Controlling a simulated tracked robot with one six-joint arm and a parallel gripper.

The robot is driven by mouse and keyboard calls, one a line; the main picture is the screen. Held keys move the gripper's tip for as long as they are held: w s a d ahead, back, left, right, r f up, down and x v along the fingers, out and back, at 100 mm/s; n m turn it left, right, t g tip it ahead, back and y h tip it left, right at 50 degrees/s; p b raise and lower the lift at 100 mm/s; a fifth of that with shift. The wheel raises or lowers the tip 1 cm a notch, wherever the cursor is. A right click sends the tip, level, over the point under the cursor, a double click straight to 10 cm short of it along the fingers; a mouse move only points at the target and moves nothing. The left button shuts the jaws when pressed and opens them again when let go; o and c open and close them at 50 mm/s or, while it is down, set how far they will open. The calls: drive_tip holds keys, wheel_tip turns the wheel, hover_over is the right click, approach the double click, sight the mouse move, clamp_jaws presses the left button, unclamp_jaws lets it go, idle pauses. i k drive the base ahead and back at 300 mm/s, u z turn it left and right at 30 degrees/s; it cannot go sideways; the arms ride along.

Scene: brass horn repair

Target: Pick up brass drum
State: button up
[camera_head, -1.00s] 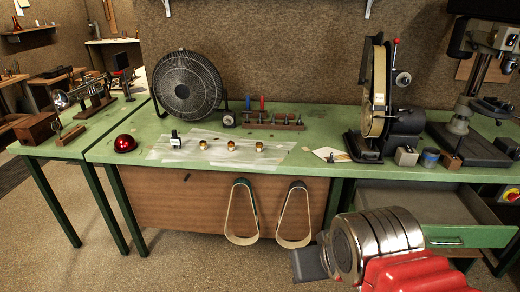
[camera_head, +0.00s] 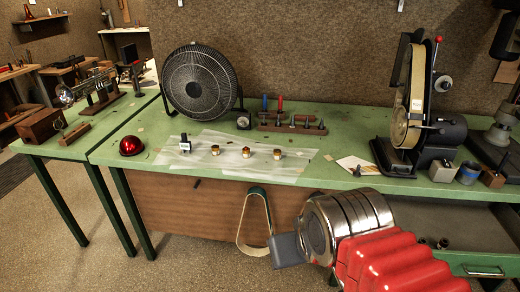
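Several small pieces stand in a row on a pale sheet (camera_head: 225,168) on the green bench. Three of them look like small brass drums: a left one (camera_head: 215,150), a middle one (camera_head: 248,153) and a right one (camera_head: 277,154). At the row's left end is a dark piece with a white part (camera_head: 185,145). My gripper (camera_head: 287,250) shows as a grey block at the end of my chrome wrist and red arm. It is in front of the bench, lower than the top and apart from the brass pieces. Its fingers cannot be made out.
A red dome (camera_head: 130,145) and a black fan (camera_head: 199,82) stand left of and behind the sheet. A tool rack (camera_head: 290,125) is behind it. A belt sander (camera_head: 412,110) stands to the right. A belt loop (camera_head: 254,220) hangs at the bench front. An open drawer (camera_head: 440,232) juts out at right.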

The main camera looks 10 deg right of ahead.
sight(277, 156)
drive_tip(key=u, duration=0.3)
drive_tip(key=i, duration=1.25)
drive_tip(key=u, duration=0.1)
